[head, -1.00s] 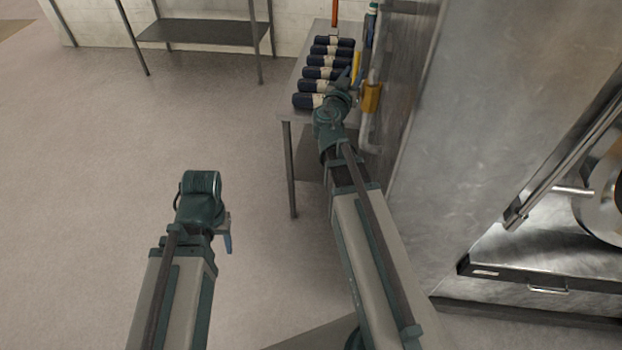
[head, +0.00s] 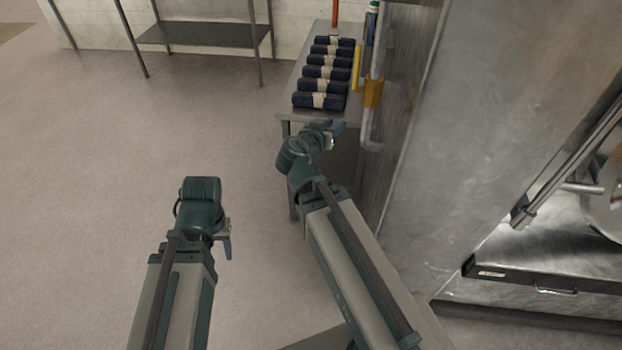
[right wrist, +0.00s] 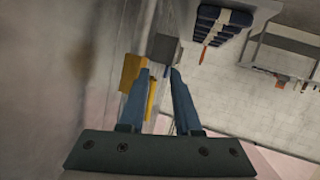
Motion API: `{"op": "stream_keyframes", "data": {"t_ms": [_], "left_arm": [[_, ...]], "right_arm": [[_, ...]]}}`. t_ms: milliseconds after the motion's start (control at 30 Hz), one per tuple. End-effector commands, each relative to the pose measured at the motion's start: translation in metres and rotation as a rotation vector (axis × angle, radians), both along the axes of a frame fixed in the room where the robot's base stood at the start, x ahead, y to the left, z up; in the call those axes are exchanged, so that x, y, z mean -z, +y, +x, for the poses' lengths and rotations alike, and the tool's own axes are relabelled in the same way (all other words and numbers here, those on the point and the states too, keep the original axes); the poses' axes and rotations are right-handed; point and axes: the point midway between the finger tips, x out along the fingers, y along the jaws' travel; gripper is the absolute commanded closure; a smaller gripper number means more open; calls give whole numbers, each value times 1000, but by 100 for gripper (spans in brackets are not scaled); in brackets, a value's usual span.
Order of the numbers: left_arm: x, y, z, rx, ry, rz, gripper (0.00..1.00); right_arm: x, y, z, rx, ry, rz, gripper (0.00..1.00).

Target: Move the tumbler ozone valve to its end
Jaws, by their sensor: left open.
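The ozone valve has a yellow body (head: 373,93) on a pale vertical pipe beside the steel machine. Its yellow lever (head: 358,68) points up along the pipe in the head view. In the right wrist view the yellow body (right wrist: 130,70) is beyond the left finger, and the lever (right wrist: 151,98) shows between the fingers, farther off. My right gripper (head: 336,129) is below and left of the valve, apart from it. Its blue fingers are open and empty in the right wrist view (right wrist: 158,74). My left gripper (head: 228,242) is open and low over the floor at left.
Several dark rolls with pale bands (head: 326,72) lie on a narrow steel table (head: 290,112) just left of the pipe. The large steel machine (head: 440,150) stands close at right. An empty shelf (head: 200,32) stands by the back wall. Floor at left is clear.

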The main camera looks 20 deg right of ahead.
Motion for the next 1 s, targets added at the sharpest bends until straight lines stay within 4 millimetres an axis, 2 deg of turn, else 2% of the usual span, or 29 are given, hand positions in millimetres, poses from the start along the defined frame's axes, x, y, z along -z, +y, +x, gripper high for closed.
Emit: {"op": "stream_keyframes", "data": {"t_ms": [33, 300, 600, 800, 1000], "left_arm": [[5, 0, 0, 0, 0, 0, 50], [19, 0, 0, 0, 0, 0, 50], [32, 0, 0, 0, 0, 0, 50], [37, 0, 0, 0, 0, 0, 50], [39, 0, 0, 0, 0, 0, 50]], "right_arm": [[11, 5, -2, -3, 28, 9, 68], [54, 30, -15, -25, 194, 61, 68], [96, 59, -31, -74, 371, 115, 68], [113, 74, -40, -108, 454, 140, 68], [121, 81, -44, -124, 494, 152, 68]]}}
